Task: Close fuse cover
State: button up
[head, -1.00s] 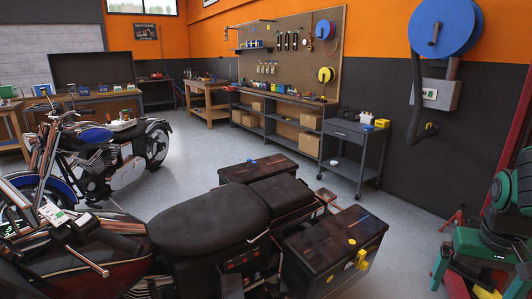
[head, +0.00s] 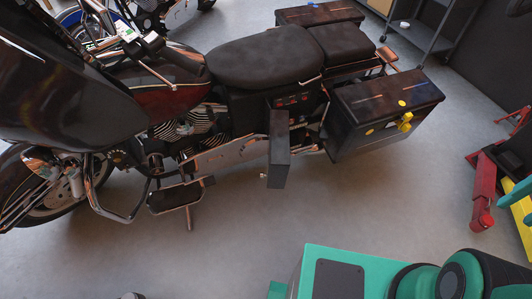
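A dark flat panel, which looks like the fuse cover (head: 279,152), stands swung open on the side of the near motorcycle (head: 262,52), below the seat. A small pale knob shows near its lower left edge. Just right of and behind its upper part is the fuse compartment (head: 293,99), with small red parts showing inside. The panel hides some of the bike's side. My gripper is not in view; only green and black parts of my own body show at the bottom right.
A dark saddlebag case (head: 385,103) with yellow fittings juts out right of the open panel. The footboard (head: 174,197) and a metal exhaust part lie to its left. A red stand (head: 485,192) is at the right. The grey floor in front is clear.

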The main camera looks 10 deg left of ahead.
aim_at(278, 145)
jog(key=k, duration=1.15)
jog(key=u, duration=0.65)
jog(key=i, duration=1.3)
jog(key=z, duration=0.05)
